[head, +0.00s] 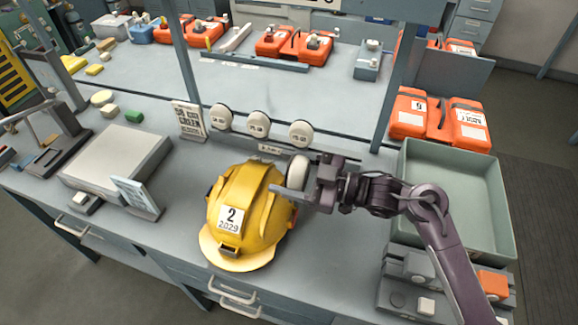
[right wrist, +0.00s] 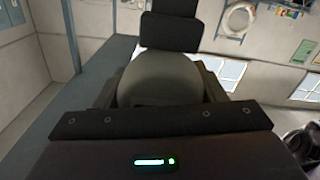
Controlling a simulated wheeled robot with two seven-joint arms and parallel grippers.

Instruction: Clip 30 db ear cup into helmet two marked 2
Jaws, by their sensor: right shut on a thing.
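The yellow helmet (head: 245,225) with a white label reading 2 over 2029 stands on the bench, brim toward the front. My right gripper (head: 295,178) is shut on a pale round ear cup (head: 298,170) at the helmet's right side. The cup overlaps the helmet's edge in the head view, and I cannot tell whether it touches or is clipped in. In the right wrist view the cup (right wrist: 160,80) is a grey dome between the jaws. Its rating is not readable. My left gripper is not in view.
Several pale ear cups stand in a row behind the helmet, one of them at the right end (head: 301,133). A green tray (head: 480,240) and orange cases (head: 470,125) lie to the right. A shelf post (head: 395,80) rises behind. A flat grey device (head: 115,158) is at left.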

